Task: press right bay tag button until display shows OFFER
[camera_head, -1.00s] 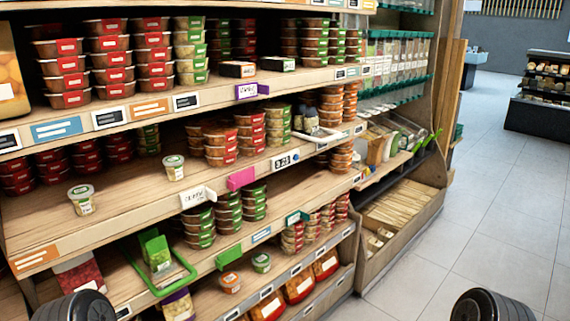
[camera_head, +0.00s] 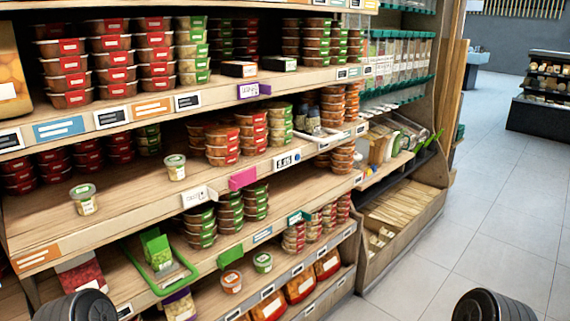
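A white electronic price tag (camera_head: 287,160) with dark digits sits on the front edge of the middle shelf, right of the magenta tag (camera_head: 242,178). Its digits are too small to read surely, and no OFFER word can be made out on it. A white tag with dark print (camera_head: 196,195) sticks out further left on the same edge. A purple-backed tag (camera_head: 253,90) is on the upper shelf edge. A separate button cannot be made out. Neither of my grippers is in view; only dark rounded parts of my arms show at the bottom left and bottom right corners.
Stacked tubs (camera_head: 223,145) fill the shelves. Two single tubs (camera_head: 83,199) stand on the middle shelf. A green-framed holder (camera_head: 160,260) juts out at lower left. A wooden bin (camera_head: 395,205) stands at right. The tiled aisle (camera_head: 500,200) is clear.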

